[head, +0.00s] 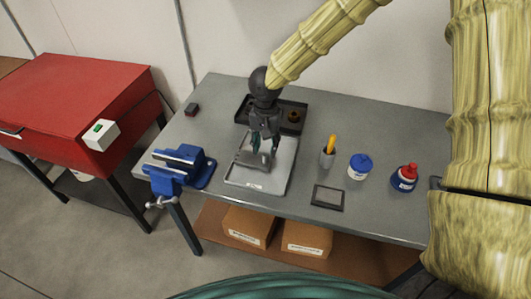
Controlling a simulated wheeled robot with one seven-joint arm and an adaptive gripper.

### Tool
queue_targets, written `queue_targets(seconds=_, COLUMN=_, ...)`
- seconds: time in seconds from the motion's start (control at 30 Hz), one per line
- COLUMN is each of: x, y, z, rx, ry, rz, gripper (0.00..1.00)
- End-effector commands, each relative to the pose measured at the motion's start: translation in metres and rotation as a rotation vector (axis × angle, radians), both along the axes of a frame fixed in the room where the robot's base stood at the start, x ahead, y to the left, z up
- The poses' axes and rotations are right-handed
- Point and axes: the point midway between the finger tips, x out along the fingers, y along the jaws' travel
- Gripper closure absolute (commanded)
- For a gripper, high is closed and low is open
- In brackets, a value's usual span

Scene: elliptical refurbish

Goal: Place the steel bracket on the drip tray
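A light grey tray with a raised rim and a small label, which looks like the drip tray (276,180), lies on the workbench near its front edge. A grey metal piece, which looks like the steel bracket (252,160), is over or on the tray's left middle. My gripper (265,149) points down at the bracket from above, with its two dark green fingers apart on either side of the bracket's upper part. Whether the fingers press on the bracket is too small to tell. I also cannot tell whether the bracket touches the tray.
A black tray (295,127) with a brown round part (294,116) lies behind. A blue vise (177,169) is at left.

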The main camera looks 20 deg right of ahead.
Motion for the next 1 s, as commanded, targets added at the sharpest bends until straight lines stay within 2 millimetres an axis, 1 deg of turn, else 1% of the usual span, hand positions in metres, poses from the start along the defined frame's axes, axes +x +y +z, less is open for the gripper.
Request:
queue_targets(seconds=0.03, x=0.001, y=0.000, z=0.008, rx=0.003, ry=-0.003, rz=-0.002, gripper=0.62)
queue_targets(seconds=0.2, x=0.000, y=0.000, z=0.038, rx=0.003, ry=-0.003, rz=-0.001, gripper=0.62)
queue_targets(seconds=0.3, x=0.000, y=0.000, z=0.054, rx=0.002, ry=-0.003, rz=0.001, gripper=0.62)
queue_targets(seconds=0.43, x=0.000, y=0.000, z=0.069, rx=0.002, ry=-0.001, rz=0.000, gripper=0.62)
queue_targets(seconds=0.63, x=0.000, y=0.000, z=0.079, rx=0.000, ry=0.000, rz=0.000, gripper=0.62)
queue_targets(seconds=1.0, x=0.000, y=0.000, z=0.080, rx=0.000, ry=0.000, rz=0.001, gripper=0.62)
